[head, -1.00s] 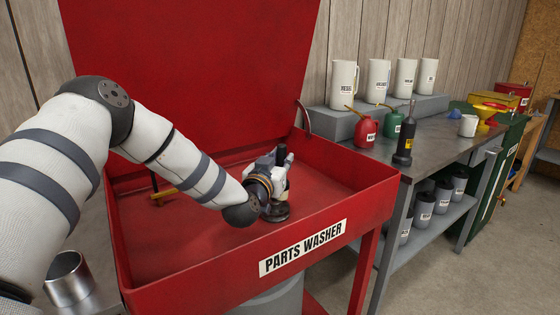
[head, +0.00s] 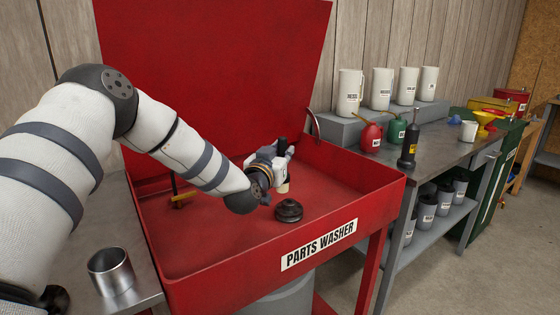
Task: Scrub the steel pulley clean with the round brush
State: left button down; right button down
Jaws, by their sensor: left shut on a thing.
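The pulley (head: 288,211) is a dark, grimy-looking stepped disc lying flat on the red floor of the parts washer (head: 225,245), near its front wall. My left gripper (head: 279,166) is shut on the round brush (head: 283,186). Its black handle sticks up above the fingers and its pale lower end points down. The brush is upright, just above and slightly behind the pulley, with a small gap showing between them. The fingers partly hide the brush's middle. My right gripper is not in view.
A shiny metal cylinder (head: 111,271) stands on the bench left of the washer. The raised red lid (head: 215,80) stands behind. A bench (head: 432,150) with jugs and oil cans is at right.

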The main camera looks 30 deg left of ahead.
aim_at(282, 140)
pick_arm(q)
jog(key=shift+s+r, duration=0.1)
jog(key=shift+r, duration=0.85)
jog(key=shift+w+r, duration=0.2)
jog(key=shift+r, duration=0.1)
jog(key=shift+s+r, duration=0.2)
jog(key=shift+r, duration=0.35)
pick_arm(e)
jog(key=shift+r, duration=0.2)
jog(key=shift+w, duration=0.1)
pick_arm(q)
jog(key=shift+w, duration=0.1)
